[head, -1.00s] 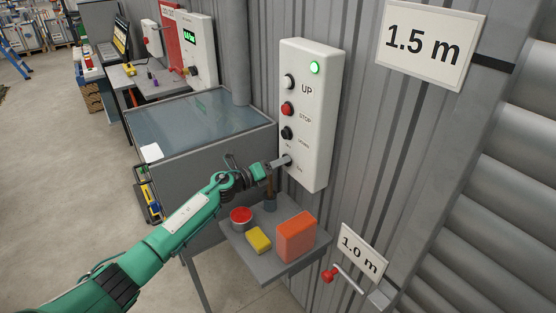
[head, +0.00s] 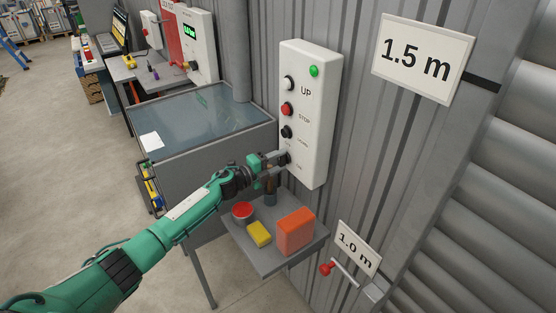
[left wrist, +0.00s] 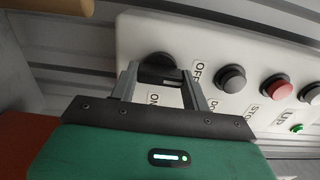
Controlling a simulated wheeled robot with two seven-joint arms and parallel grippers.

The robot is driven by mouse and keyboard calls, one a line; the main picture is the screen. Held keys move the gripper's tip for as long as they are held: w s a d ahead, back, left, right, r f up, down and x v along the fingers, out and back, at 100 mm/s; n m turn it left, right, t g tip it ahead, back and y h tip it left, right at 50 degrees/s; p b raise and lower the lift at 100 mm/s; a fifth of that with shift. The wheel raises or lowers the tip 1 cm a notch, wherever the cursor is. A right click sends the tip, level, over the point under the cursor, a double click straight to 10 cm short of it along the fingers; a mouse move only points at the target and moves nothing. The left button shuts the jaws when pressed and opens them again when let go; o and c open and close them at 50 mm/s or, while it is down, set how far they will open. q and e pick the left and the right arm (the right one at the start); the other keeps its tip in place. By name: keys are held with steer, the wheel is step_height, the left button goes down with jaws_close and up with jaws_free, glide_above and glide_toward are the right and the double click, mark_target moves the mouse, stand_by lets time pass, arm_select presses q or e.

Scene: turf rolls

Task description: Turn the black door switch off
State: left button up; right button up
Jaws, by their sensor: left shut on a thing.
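The white door control box (head: 318,135) is fixed to the corrugated wall. The black door switch (left wrist: 157,68) is its lowest control, mostly hidden by my gripper in the head view. My left gripper (head: 281,159) reaches it from the left. In the left wrist view, the fingers of my left gripper (left wrist: 160,78) are shut on the switch, one on each side. An OFF label (left wrist: 198,74) and a partly hidden ON label (left wrist: 153,98) are beside it. My right gripper is not in view.
Above the switch are black (head: 286,132), red (head: 287,108) and white (head: 289,83) buttons. Below my gripper, a grey shelf (head: 262,262) holds a red-topped tin (head: 242,211), a yellow block (head: 259,234) and an orange box (head: 296,231). A red-knobbed crank (head: 327,268) stands right of it.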

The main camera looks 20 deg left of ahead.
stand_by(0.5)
arm_select(q)
steer(key=o, duration=1)
steer(key=shift+a, duration=0.1)
steer(key=b+v, duration=0.4)
steer(key=v, duration=0.9)
steer(key=shift+s+a, duration=0.2)
steer(key=shift+s, duration=0.1)
